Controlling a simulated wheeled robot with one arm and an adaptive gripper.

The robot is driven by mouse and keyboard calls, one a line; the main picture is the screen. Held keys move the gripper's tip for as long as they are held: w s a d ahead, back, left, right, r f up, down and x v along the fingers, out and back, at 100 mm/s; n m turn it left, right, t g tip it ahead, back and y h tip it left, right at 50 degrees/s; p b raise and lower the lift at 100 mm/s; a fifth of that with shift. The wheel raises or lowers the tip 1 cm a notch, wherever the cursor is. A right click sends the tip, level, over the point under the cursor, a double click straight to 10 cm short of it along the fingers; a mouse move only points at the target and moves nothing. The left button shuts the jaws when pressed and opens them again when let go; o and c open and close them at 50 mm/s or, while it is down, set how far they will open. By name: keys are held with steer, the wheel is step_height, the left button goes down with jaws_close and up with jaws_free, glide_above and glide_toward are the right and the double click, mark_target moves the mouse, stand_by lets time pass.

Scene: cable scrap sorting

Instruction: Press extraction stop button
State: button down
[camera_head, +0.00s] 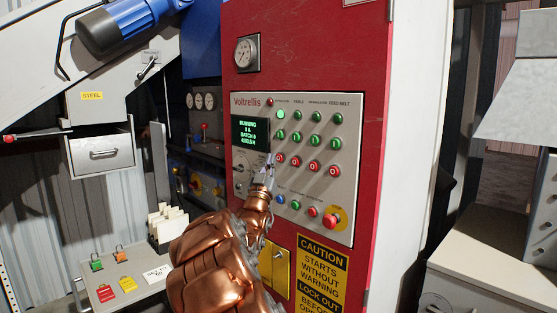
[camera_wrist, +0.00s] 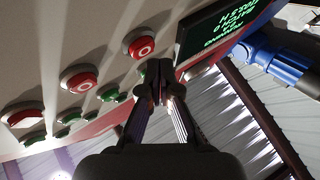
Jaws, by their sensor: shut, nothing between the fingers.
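The red stop buttons sit in a row on the grey control panel (camera_head: 345,120). The leftmost red button (camera_head: 280,160) is under a label too small to read surely. It shows in the wrist view as the red button (camera_wrist: 138,42) nearest the display. My gripper (camera_head: 267,170) is shut and empty, in front of the panel just below and left of that button. In the wrist view the closed fingertips (camera_wrist: 160,90) are below and right of it and appear apart from it. A green lamp (camera_head: 281,114) tops that column.
A display (camera_head: 250,134) with green text including "RUNNING" is left of the buttons. A red emergency-type button on yellow (camera_head: 331,221) and several small coloured buttons lie lower on the panel. A grey shelf with coloured tags (camera_head: 127,284) is at lower left.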

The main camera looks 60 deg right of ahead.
steer(key=shift+s+d, duration=0.1)
steer(key=shift+d, duration=0.2)
steer(key=shift+s+d, duration=0.15)
steer(key=shift+d, duration=0.3)
stand_by(0.8)
steer(key=shift+a, duration=0.1)
stand_by(0.3)
steer(key=shift+w+a+b, duration=0.25)
steer(key=shift+a+b, duration=0.4)
steer(key=shift+a, duration=0.05)
steer(key=shift+w+a+b, duration=0.2)
steer(key=shift+a+b, duration=0.1)
steer(key=shift+a, duration=0.5)
steer(key=shift+w+a+b, duration=0.25)
steer(key=shift+a+b, duration=0.1)
steer(key=shift+a, duration=0.5)
steer(key=shift+w+a+b, duration=0.2)
steer(key=shift+a+b, duration=0.1)
steer(key=shift+a, duration=0.5)
